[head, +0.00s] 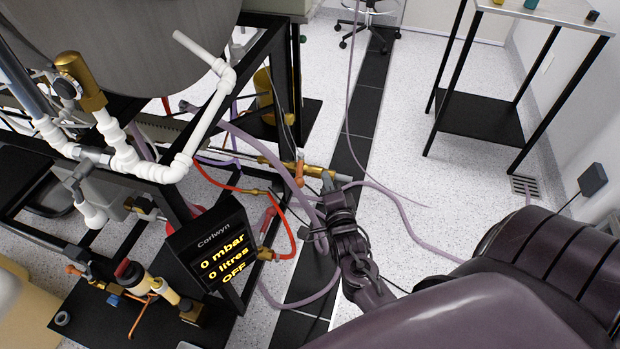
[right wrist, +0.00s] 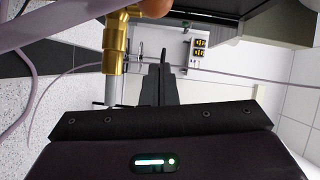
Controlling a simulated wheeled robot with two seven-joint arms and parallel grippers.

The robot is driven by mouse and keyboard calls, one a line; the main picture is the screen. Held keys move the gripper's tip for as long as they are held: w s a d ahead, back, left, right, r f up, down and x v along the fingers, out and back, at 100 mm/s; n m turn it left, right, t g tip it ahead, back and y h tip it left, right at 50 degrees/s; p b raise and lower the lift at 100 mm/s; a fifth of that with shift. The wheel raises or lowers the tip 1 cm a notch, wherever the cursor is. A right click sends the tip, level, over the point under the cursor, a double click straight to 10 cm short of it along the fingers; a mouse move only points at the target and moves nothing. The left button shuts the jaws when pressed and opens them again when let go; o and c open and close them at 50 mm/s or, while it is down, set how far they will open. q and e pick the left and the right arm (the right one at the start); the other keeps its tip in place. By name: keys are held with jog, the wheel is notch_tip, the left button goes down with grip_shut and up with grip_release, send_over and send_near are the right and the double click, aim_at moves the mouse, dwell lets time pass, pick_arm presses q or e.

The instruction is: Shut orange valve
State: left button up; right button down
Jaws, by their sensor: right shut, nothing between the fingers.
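The orange valve handle (head: 299,173) sits on a brass pipe fitting (head: 275,162) low on the black frame, near the middle of the head view. In the right wrist view, part of an orange handle (right wrist: 155,7) shows at the top edge, beside a brass fitting (right wrist: 116,45) with a grey pipe end. My right gripper (head: 327,182) is shut and empty, just right of the orange handle in the head view. Its dark fingers (right wrist: 158,75) also show in the wrist view, right of the brass fitting. I cannot tell whether they touch it. My left gripper is out of view.
A black display box (head: 220,250) reads 0 mbar, 0 litres, OFF. White pipes (head: 185,160) and a large grey tank (head: 140,35) stand at the left. Purple hoses (head: 400,210) loop near my right arm. A side table (head: 545,12) stands at the upper right, with open floor before it.

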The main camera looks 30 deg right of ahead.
aim_at(301, 185)
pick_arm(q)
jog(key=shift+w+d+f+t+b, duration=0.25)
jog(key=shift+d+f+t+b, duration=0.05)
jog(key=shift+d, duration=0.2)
pick_arm(e)
jog(key=shift+w+a+f, duration=0.25)
jog(key=shift+w+a, duration=0.4)
jog(key=shift+w, duration=0.35)
jog(key=shift+w+a+f, duration=0.2)
jog(key=shift+w+a, duration=0.45)
jog(key=shift+w, duration=0.3)
jog(key=shift+w+a+r+p, duration=0.1)
jog(key=shift+w+a+p, duration=0.2)
jog(key=shift+a, duration=0.25)
jog(key=shift+w+a+p, duration=0.2)
jog(key=shift+w+a, duration=0.05)
jog(key=shift+a, duration=0.4)
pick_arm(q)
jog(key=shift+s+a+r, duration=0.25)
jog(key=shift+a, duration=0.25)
